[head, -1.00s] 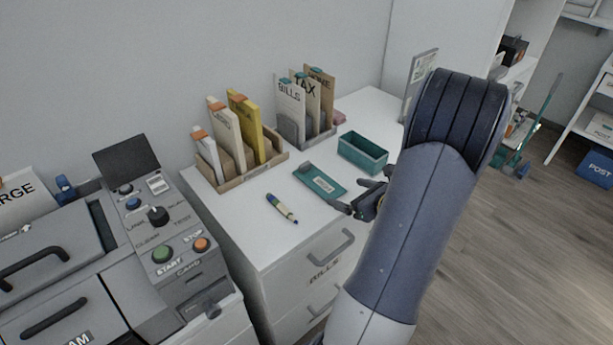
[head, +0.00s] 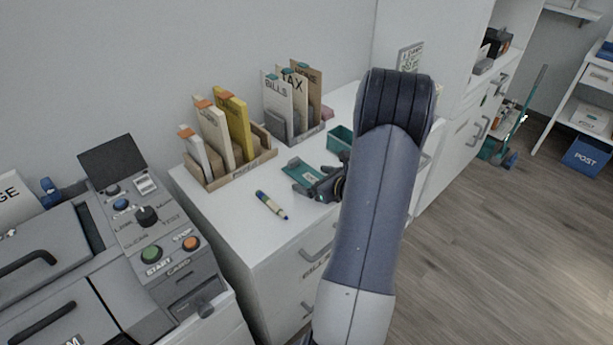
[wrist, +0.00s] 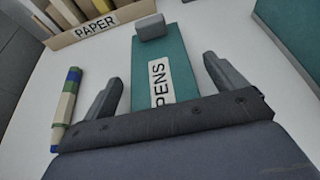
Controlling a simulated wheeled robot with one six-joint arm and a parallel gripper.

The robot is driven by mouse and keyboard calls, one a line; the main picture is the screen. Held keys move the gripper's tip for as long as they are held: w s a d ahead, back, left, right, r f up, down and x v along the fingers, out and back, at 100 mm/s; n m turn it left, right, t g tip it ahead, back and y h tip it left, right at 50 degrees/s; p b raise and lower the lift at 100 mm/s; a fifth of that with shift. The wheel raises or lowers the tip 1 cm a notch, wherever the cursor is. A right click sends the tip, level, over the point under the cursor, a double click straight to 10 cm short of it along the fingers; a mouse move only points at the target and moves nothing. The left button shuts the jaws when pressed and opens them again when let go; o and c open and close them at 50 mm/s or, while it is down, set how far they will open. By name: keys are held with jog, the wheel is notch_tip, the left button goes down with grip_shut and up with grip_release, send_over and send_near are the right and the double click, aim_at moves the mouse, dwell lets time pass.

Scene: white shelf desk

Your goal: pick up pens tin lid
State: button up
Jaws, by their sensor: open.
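The pens tin lid (head: 297,171) is a flat teal piece with a white label, lying on the white desk top. In the wrist view the lid (wrist: 176,53) reads PENS and has a grey block at its far end. My gripper (wrist: 160,78) is open, with one finger on each side of the lid and its near end hidden beneath the gripper. In the head view my gripper (head: 302,187) is at the lid's near right. I cannot tell whether the fingers touch the lid. The open teal tin (head: 340,138) stands behind, partly hidden by my arm.
A paper file holder (head: 233,171) and a bills file holder (head: 296,135) stand at the back. A grey machine (head: 150,225) is at left. Bare desk (head: 225,207) lies around the marker.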

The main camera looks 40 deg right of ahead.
jog(key=c, duration=1.1)
jog(key=shift+r, duration=0.15)
